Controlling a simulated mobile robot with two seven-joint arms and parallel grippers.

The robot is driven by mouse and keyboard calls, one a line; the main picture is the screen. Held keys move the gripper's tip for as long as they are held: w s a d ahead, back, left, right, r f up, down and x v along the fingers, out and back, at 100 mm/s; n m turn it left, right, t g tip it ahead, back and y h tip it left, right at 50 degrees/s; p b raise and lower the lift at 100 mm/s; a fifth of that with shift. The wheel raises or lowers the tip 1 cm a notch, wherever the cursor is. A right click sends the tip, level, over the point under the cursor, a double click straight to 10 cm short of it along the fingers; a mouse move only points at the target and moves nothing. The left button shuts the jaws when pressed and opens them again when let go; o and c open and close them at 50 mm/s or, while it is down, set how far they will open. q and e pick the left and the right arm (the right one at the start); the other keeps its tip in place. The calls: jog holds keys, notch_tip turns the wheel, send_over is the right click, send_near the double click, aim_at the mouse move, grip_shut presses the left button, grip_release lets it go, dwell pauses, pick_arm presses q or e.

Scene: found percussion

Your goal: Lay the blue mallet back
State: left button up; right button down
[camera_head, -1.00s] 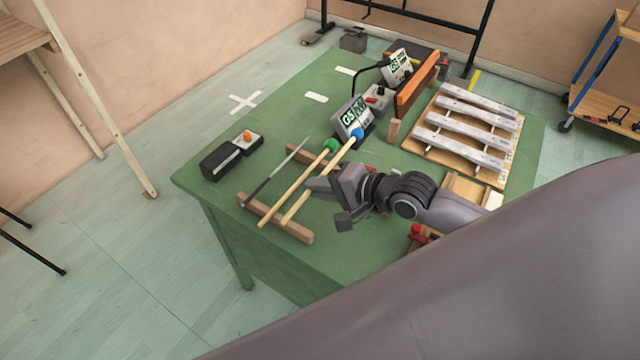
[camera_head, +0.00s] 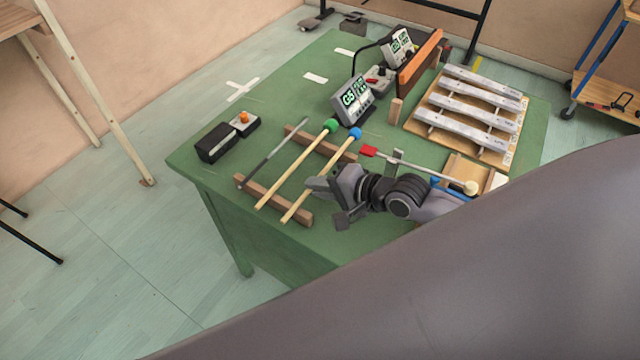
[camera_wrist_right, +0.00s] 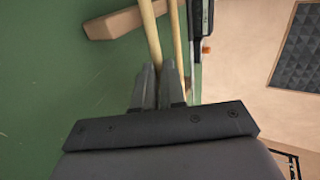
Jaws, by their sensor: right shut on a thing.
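The blue mallet has a blue head (camera_head: 355,134) and a pale wooden shaft (camera_head: 290,211). My right gripper (camera_head: 314,186) is shut on its shaft, which also shows between the fingertips in the right wrist view (camera_wrist_right: 152,40). The mallet lies along the rack's right side, over its back bar (camera_head: 336,151) and front bar (camera_head: 260,193); I cannot tell whether it touches them. A green-headed mallet (camera_head: 293,165) lies parallel on its left, and a thin grey rod (camera_head: 272,154) lies further left. My left gripper is out of view.
A black box (camera_head: 215,143) and a small box with an orange knob (camera_head: 244,121) stand left of the rack. A display reading G5 (camera_head: 352,99) stands behind. Metal bars on a wooden frame (camera_head: 468,115) lie at right. A red-tipped item (camera_head: 369,151) lies near my right arm.

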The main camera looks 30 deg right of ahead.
jog(key=shift+f, duration=0.25)
dwell(0.3)
jog(key=c, duration=1.1)
grip_release()
jog(key=shift+p+v, duration=0.45)
jog(key=shift+v, duration=3.1)
